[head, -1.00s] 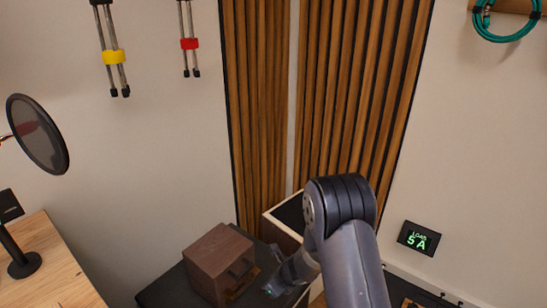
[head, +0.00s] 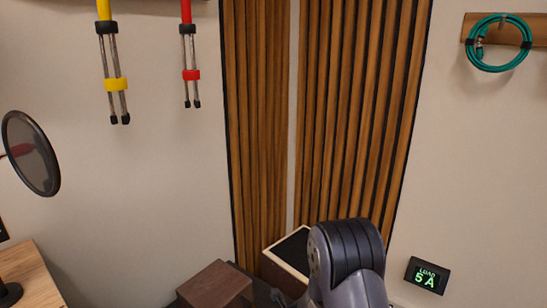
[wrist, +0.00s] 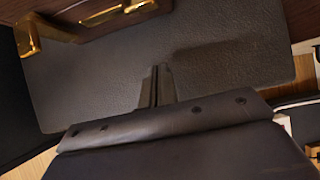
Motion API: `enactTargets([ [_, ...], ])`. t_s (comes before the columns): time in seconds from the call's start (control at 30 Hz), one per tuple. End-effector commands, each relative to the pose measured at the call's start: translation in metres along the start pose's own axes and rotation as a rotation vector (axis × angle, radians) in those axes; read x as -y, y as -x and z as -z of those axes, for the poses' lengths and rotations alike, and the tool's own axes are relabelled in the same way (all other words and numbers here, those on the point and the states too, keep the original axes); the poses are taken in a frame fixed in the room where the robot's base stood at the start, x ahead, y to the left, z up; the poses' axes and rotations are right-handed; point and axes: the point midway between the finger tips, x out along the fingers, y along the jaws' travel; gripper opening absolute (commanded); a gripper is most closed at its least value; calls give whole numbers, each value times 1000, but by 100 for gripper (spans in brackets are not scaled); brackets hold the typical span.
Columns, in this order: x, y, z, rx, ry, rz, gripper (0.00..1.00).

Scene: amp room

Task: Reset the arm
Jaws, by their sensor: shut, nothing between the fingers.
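My gripper (wrist: 157,85) shows in the wrist view with its two thin fingers pressed together and nothing between them. It is over a dark textured surface (wrist: 230,85), and I cannot tell its exact height. In the head view my arm (head: 345,255) rises at the bottom right of centre, bent at a dark ribbed joint. The gripper end is cut off or hidden there.
A brown wooden box (head: 214,288) stands left of my arm. A light-rimmed, dark-topped box (head: 290,250) is close behind the arm. A lit "LOAD 5A" display (head: 427,276) is on the right wall.

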Motion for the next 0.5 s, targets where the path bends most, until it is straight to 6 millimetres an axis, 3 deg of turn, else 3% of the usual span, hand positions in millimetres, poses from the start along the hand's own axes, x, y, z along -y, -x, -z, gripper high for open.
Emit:
enactTargets([
  [0.5, 0, 26, -25, 1, 0, 0, 0],
])
